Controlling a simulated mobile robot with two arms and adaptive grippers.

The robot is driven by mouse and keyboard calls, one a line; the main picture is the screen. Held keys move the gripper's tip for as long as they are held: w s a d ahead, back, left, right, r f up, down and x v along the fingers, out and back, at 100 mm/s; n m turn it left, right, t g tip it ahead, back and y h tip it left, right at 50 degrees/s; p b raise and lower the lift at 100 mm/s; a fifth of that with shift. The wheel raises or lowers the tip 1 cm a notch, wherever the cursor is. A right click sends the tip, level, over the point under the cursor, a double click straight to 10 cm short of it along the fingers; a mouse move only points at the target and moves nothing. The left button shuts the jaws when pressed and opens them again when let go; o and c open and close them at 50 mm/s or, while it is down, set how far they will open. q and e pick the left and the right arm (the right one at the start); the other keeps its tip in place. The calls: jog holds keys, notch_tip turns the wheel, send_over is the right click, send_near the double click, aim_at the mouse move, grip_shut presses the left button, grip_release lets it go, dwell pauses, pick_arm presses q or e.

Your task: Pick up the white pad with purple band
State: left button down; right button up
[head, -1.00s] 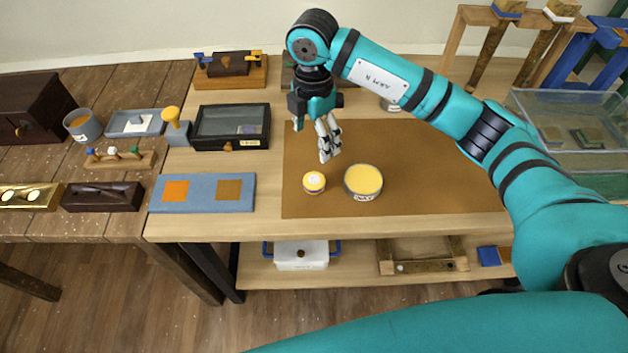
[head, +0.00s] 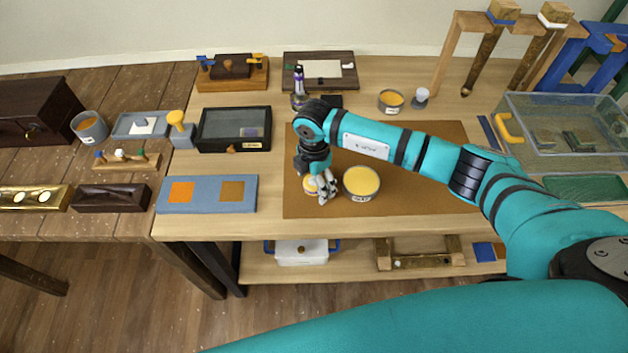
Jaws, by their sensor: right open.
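A small round pot (head: 309,184) with a yellow top sits on the brown mat (head: 430,190), partly hidden by my right gripper (head: 327,197). The pale spot on its top in the earlier picture may be the white pad, but I cannot make out a purple band. My right gripper is open, pointing down at the pot's right side; I cannot tell whether it touches. A slim white and purple upright object (head: 299,85) stands at the back of the bench. My left gripper is not in view.
A wider yellow-filled pot (head: 361,182) stands close to the right of my right gripper. A blue board (head: 206,195) and a dark glass-topped box (head: 234,130) lie left. A clear tank (head: 560,125) stands right. The mat's front right is clear.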

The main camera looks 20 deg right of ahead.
jog(key=shift+f, duration=0.2)
jog(key=c, duration=1.1)
jog(key=shift+r, duration=0.1)
jog(key=shift+r+b, duration=0.3)
jog(key=shift+r, duration=0.1)
notch_tip(320, 180, up, 2)
jog(key=shift+w+r+b, duration=0.1)
jog(key=shift+b, duration=0.35)
jog(key=s+a+b, duration=0.1)
jog(key=s, duration=0.4)
jog(key=s+a+r+b, duration=0.1)
jog(key=s, duration=0.4)
jog(key=s+a+r+b, duration=0.1)
jog(key=s, duration=0.5)
jog(key=shift+a, duration=0.2)
jog(key=shift+w+f, duration=0.1)
